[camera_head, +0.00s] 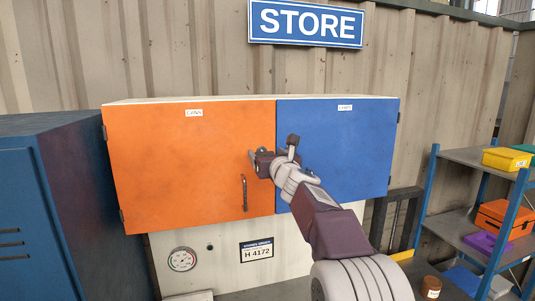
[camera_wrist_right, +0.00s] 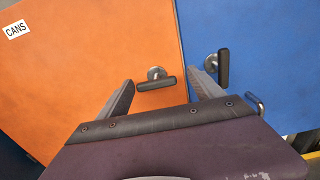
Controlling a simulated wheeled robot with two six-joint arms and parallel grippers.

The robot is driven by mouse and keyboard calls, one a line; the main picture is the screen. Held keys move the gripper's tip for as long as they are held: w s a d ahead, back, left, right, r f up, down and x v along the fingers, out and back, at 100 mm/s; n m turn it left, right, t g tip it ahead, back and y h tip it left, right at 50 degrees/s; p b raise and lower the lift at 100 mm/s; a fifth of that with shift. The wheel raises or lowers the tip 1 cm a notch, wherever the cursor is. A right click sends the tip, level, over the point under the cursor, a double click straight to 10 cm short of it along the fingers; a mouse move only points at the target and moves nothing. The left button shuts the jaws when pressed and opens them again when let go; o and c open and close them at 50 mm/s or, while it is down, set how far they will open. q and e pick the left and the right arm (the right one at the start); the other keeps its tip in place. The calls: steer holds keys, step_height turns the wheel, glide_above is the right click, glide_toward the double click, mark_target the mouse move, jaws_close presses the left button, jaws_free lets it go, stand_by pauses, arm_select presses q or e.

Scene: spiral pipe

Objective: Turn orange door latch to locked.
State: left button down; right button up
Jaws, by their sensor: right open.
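The orange door (camera_head: 170,150) is shut, on the left half of a wall cabinet. Its latch (camera_wrist_right: 158,81) shows in the right wrist view as a dark bar on a round silver base, lying nearly crosswise in that picture. My right gripper (camera_wrist_right: 164,82) is open, with one finger on each side of the latch. I cannot tell whether either finger touches it. In the head view my right gripper (camera_head: 270,153) is at the orange door's right edge and largely hides the latch. My left gripper is out of view.
The blue door (camera_head: 345,145) adjoins on the right; its own latch (camera_wrist_right: 223,68) is close beside my right finger. A vertical handle (camera_head: 244,192) is low on the orange door. A blue locker (camera_head: 70,200) stands left, shelves (camera_head: 460,228) right.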

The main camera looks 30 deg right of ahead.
steer(key=shift+s+a, duration=0.1)
steer(key=shift+a, duration=0.1)
steer(key=c, duration=0.3)
steer(key=shift+a+r, duration=0.1)
steer(key=shift+a, duration=0.1)
steer(key=c, duration=1.1)
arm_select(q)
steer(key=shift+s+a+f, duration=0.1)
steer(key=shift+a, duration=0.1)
arm_select(e)
steer(key=shift+d, duration=0.1)
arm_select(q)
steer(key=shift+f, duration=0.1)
arm_select(e)
steer(key=shift+n, duration=0.3)
arm_select(q)
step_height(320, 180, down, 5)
steer(key=b, duration=0.5)
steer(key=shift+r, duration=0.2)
arm_select(e)
steer(key=n, duration=1.7)
steer(key=shift+a+f, duration=0.2)
steer(key=shift+n, duration=0.3)
